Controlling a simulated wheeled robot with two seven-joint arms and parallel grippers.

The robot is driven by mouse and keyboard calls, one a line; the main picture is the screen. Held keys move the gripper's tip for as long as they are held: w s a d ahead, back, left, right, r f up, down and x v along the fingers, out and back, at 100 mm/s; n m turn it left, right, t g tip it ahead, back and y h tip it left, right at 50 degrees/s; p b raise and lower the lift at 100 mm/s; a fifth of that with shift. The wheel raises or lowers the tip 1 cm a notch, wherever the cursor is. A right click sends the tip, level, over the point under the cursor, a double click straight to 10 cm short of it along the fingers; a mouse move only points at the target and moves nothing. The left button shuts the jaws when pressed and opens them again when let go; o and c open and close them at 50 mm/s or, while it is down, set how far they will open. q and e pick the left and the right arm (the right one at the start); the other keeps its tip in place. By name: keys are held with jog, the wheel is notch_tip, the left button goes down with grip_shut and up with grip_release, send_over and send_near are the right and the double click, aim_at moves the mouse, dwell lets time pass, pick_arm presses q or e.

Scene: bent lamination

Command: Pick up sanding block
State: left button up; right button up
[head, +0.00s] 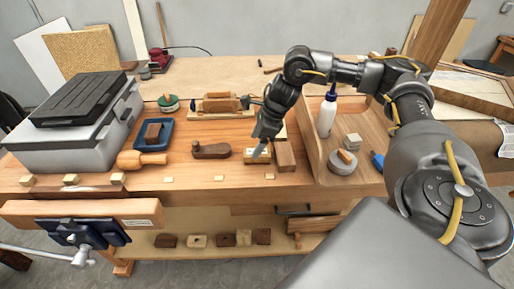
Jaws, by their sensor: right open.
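My right gripper (262,150) reaches down from the right arm to the middle of the workbench. Its jaws are open and its fingertips are at a small light wooden block (250,161), which looks like the sanding block. The fingers cover part of the block, and I cannot tell whether they touch it. A brown wooden block (286,157) lies just to the right of it. My left gripper is not in view.
A wooden hand plane (212,150) lies to the left, near a mallet (142,160) and a blue tray (166,141). A wooden tray (313,163) with a white bottle (326,115) stands to the right. A grey case (60,150) fills the far left.

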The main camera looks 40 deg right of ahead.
aim_at(252, 151)
jog(key=p+x, duration=0.1)
jog(key=x, duration=0.4)
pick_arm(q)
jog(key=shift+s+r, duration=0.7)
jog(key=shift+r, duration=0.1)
pick_arm(e)
jog(key=shift+d, duration=0.1)
jog(key=c, duration=1.1)
